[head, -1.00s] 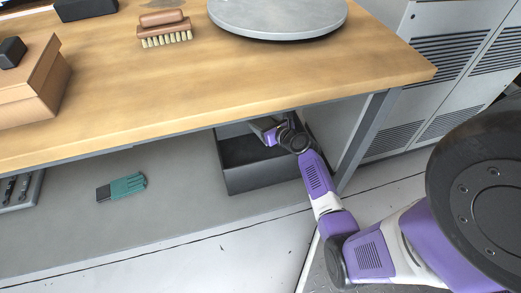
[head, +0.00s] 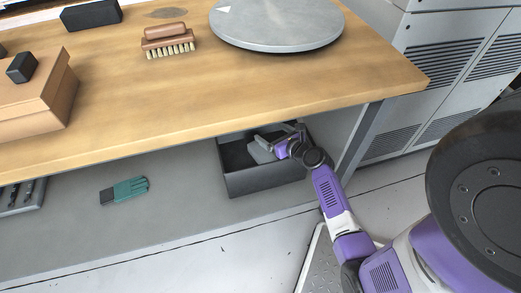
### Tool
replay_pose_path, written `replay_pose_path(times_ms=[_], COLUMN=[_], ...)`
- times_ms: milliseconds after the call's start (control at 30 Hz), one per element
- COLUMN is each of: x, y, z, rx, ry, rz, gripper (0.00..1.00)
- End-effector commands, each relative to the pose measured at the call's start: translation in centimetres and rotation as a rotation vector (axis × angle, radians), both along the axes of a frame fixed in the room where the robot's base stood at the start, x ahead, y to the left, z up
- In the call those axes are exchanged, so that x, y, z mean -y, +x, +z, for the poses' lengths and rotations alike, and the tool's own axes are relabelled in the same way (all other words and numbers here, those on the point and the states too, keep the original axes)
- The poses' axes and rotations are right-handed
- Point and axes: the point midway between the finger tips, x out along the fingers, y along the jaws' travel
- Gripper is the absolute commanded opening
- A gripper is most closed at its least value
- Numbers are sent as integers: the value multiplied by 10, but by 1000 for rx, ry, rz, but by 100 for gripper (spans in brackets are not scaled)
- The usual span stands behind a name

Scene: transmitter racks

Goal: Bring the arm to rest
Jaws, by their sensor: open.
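My purple and white arm reaches in under the wooden table from the right. My gripper (head: 268,146) is at the dark open bin (head: 265,180) on the lower shelf, over its opening and close to its back right. The gripper is open. A grey thing (head: 261,153) shows in the bin just below the gripper; I cannot tell what it is or whether the gripper touches it. The table edge is just above the wrist.
The wooden table (head: 230,98) overhangs the shelf (head: 180,205), with a table leg (head: 360,140) right of the arm. On top are a round grey turntable (head: 277,22), a brush (head: 168,42) and a cardboard box (head: 35,98).

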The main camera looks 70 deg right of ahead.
Motion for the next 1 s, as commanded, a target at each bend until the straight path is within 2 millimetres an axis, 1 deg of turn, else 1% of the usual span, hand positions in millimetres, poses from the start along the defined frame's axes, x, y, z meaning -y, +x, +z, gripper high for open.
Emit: replay_pose_path(times_ms=[33, 200, 767, 867, 900, 967, 1000], x=[-3, -7, -7, -3, 0, 9, 14], y=[-5, -11, -11, -13, -14, -16, -16], z=[3, 6, 5, 6, 8, 19, 31], rx=[-1, 0, -11, -59, -97, -173, -234], ry=[2, 0, -17, -102, -167, -306, -420], rz=[0, 0, 8, 30, 44, 67, 87], gripper=[88, 88, 88, 88, 88, 88, 88])
